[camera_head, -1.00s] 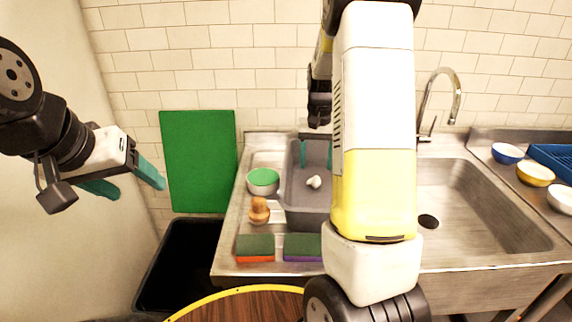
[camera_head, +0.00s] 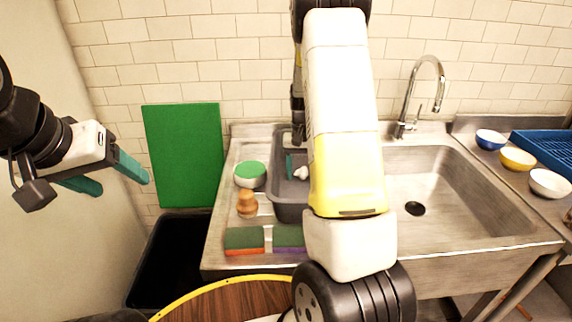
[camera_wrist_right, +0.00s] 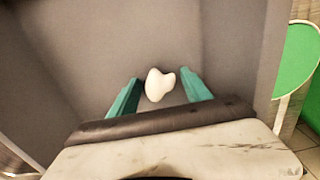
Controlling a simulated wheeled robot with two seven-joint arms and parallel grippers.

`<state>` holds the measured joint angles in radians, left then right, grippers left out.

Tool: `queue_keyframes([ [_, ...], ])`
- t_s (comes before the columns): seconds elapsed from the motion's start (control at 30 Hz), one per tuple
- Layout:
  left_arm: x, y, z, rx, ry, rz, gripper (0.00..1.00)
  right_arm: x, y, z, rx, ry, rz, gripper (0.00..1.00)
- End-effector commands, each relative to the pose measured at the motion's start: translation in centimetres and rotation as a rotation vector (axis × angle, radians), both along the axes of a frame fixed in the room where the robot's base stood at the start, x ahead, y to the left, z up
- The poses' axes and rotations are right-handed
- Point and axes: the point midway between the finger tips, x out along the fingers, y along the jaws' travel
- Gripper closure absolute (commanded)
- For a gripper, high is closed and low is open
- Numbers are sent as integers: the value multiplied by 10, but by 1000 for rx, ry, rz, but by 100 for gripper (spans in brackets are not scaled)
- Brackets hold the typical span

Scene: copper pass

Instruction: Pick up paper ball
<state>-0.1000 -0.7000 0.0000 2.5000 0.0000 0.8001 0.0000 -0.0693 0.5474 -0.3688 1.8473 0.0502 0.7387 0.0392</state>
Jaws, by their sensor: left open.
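The paper ball (camera_head: 301,173) is a small white crumpled lump inside the grey tub (camera_head: 290,213) left of the sink. In the right wrist view the paper ball (camera_wrist_right: 159,85) lies between the tips of my right gripper (camera_wrist_right: 160,90). The teal fingers are apart, with a gap to the ball on each side. In the head view one teal finger of my right gripper (camera_head: 289,167) shows left of the ball; the rest is behind my arm. My left gripper (camera_head: 105,176) is open and empty at the far left, in the air.
A green-and-white bowl (camera_head: 250,175), a wooden-handled brush (camera_head: 247,204) and two sponges (camera_head: 244,240) sit on the drainboard. A green board (camera_head: 186,155) leans on the wall above a black bin (camera_head: 172,262). The steel sink basin (camera_head: 440,190) is empty.

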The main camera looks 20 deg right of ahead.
Motion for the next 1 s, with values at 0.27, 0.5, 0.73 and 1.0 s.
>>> queue_keyframes([
  [0.27, 0, 0, 0, 0, 0, 0, 34, 0, 0, 0, 0, 0, 0, 100],
  [0.5, 0, 0, 0, 0, 0, 0, 34, 0, 0, 1, 0, -1, 1, 100],
  [0.73, 0, 0, 0, 0, 0, 0, 34, 1, 0, 32, -1, -5, 2, 100],
  [1.0, 0, 0, 0, 0, 0, 0, 34, 1, 0, 83, 0, -3, 2, 100],
])
